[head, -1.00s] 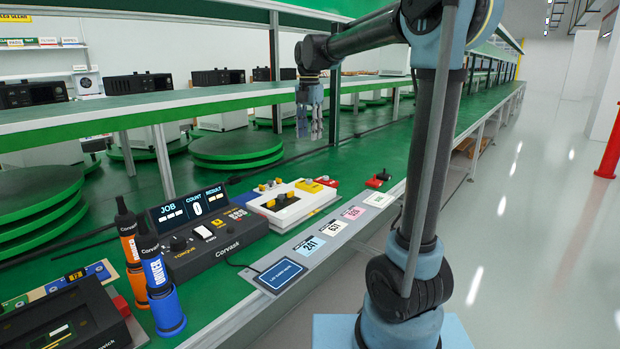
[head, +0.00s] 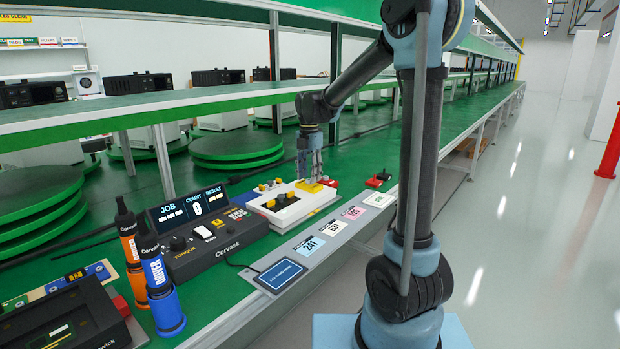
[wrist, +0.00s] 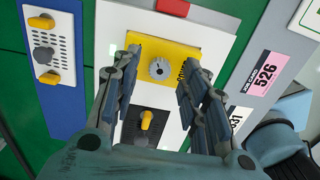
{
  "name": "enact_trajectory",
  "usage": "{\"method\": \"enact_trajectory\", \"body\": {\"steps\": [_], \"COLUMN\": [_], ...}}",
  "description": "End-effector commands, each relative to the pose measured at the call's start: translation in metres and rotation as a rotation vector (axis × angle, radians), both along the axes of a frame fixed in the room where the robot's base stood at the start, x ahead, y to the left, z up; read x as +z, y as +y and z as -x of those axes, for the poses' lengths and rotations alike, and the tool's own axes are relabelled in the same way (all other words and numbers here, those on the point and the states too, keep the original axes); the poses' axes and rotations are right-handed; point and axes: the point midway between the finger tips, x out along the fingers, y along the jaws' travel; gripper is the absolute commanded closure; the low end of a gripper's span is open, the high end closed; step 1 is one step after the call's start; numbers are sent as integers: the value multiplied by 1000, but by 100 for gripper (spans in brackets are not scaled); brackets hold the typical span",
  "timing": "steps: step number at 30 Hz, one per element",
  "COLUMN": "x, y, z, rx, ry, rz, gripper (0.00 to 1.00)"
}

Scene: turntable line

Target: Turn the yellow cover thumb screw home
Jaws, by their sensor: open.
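The yellow cover (wrist: 187,46) lies on a white unit (wrist: 105,78), and a grey knurled thumb screw (wrist: 159,69) stands on it. In the head view the yellow cover (head: 309,186) is at the far right of the white unit (head: 292,211). My gripper (wrist: 159,78) is open, with one finger on each side of the screw in the wrist view and apart from it. In the head view my gripper (head: 310,172) points down just over the cover. How high the fingertips are above the screw is hard to tell.
A black plate with a yellow knob (wrist: 147,118) lies nearer on the same unit. A blue-framed panel with yellow knobs (wrist: 44,56) is to the left. A controller box (head: 205,232) and two screwdrivers (head: 160,280) stand left in the head view. A shelf edge (head: 230,93) runs behind my arm.

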Motion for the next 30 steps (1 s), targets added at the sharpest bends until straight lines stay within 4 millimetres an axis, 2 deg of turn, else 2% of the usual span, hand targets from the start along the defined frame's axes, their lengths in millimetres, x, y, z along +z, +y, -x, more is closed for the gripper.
{"method": "enact_trajectory", "body": {"steps": [6, 14, 19, 24, 30], "x": [-11, -11, -11, -11, -11], "y": [0, 0, 0, -5, -1], "z": [0, 0, 0, 0, 0], "rx": [0, 0, 0, -2, -17], "ry": [0, 0, 0, 0, 0], "rz": [0, 0, 0, 0, 2], "gripper": [60, 60, 98, 100, 100]}}
